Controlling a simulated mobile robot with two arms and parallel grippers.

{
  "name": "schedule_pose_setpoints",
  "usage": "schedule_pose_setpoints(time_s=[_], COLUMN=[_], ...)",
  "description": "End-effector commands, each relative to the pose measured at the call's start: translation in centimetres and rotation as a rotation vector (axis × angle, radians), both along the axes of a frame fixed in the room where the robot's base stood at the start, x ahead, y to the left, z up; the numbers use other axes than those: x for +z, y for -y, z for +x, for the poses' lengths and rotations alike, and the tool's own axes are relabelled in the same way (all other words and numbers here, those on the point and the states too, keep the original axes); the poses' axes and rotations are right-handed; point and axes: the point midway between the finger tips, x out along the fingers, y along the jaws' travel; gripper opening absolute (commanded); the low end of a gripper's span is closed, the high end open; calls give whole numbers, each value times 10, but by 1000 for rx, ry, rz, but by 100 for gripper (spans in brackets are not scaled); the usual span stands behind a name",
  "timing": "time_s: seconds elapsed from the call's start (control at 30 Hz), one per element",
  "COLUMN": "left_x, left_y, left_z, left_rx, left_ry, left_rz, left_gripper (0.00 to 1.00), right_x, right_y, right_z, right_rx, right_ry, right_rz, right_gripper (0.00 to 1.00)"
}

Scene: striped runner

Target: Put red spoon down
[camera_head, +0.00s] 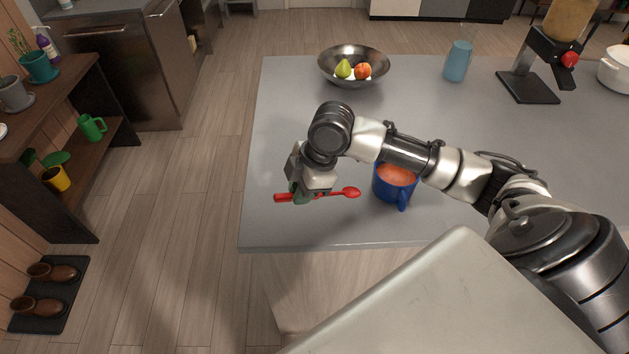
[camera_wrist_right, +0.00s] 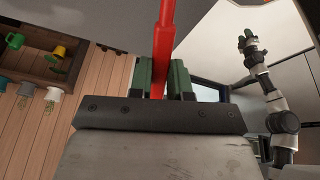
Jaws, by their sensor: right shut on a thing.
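A red spoon (camera_head: 332,194) lies crosswise in my right gripper (camera_head: 300,194), its bowl pointing right and its handle end sticking out on the left. The right gripper is shut on the spoon, above the grey counter (camera_head: 280,222) near its left front corner. I cannot tell exactly how high the spoon is. In the right wrist view the red handle (camera_wrist_right: 161,50) runs between the green finger pads. My left gripper (camera_wrist_right: 249,42) shows small at the upper right of the right wrist view. Its jaw opening is unclear, and it is outside the head view.
A blue mug (camera_head: 380,186) with reddish contents stands just right of the spoon's bowl, partly under my right arm. A metal bowl (camera_head: 337,58) with fruit, a blue cup (camera_head: 457,66) and a dispenser (camera_head: 527,88) stand farther back. The counter's left side is clear.

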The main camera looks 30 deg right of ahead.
Motion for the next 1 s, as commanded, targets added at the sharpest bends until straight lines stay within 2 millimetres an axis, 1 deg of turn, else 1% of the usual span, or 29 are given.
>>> schedule_pose_setpoints(time_s=[0.03,0.1,0.2,0.3,0.37,0.47,0.8,0.9,1.0], left_x=[0,0,0,0,1,4,16,18,19], left_y=[0,-1,-1,-2,-2,-2,-2,-2,-2], left_z=[0,0,0,0,-1,-3,-5,-5,-5], left_rx=[0,1,1,1,1,0,0,0,-1], left_ry=[0,0,-1,-1,-2,-3,-9,-9,-9], left_rz=[1,1,1,2,2,3,3,3,3], left_gripper=[43,43,43,43,43,43,43,43,43], right_x=[2,5,10,14,15,9,-34,-44,-50], right_y=[16,36,57,68,70,69,53,50,48], right_z=[-5,-16,-29,-37,-36,-25,46,61,70], right_rx=[104,241,372,431,449,458,455,456,456], right_ry=[-23,-48,-58,-59,-57,-57,-56,-56,-56], right_rz=[-84,-185,-290,-339,-352,-357,-355,-355,-357], right_gripper=[0,0,0,0,0,0,0,0,0])
